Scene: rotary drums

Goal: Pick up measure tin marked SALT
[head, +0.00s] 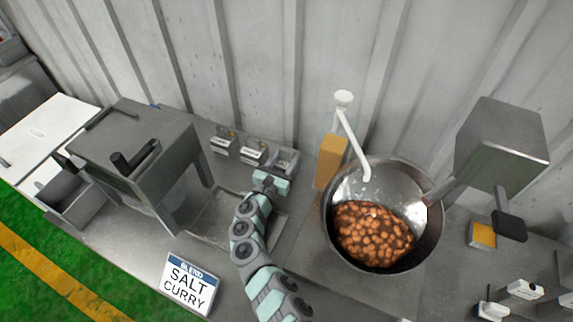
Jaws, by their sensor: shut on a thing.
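Several small grey measure tins stand in a row at the back of the bench: a left tin (222,144), a middle tin (252,152) and a right tin (285,160). Their labels are too small to read, so I cannot tell which is marked SALT. My gripper (274,176) is at the front of the right tin and is shut on it. The fingers and part of that tin's front are hidden by the gripper body. I cannot tell whether the tin is off the bench.
A steel drum (435,235) of brown nuts stands right, with a white spout (352,140) over it. A yellow-orange block (330,160) stands close right of my gripper. A grey machine (135,150) stands left. A sign (190,284) reads BLEND SALT CURRY.

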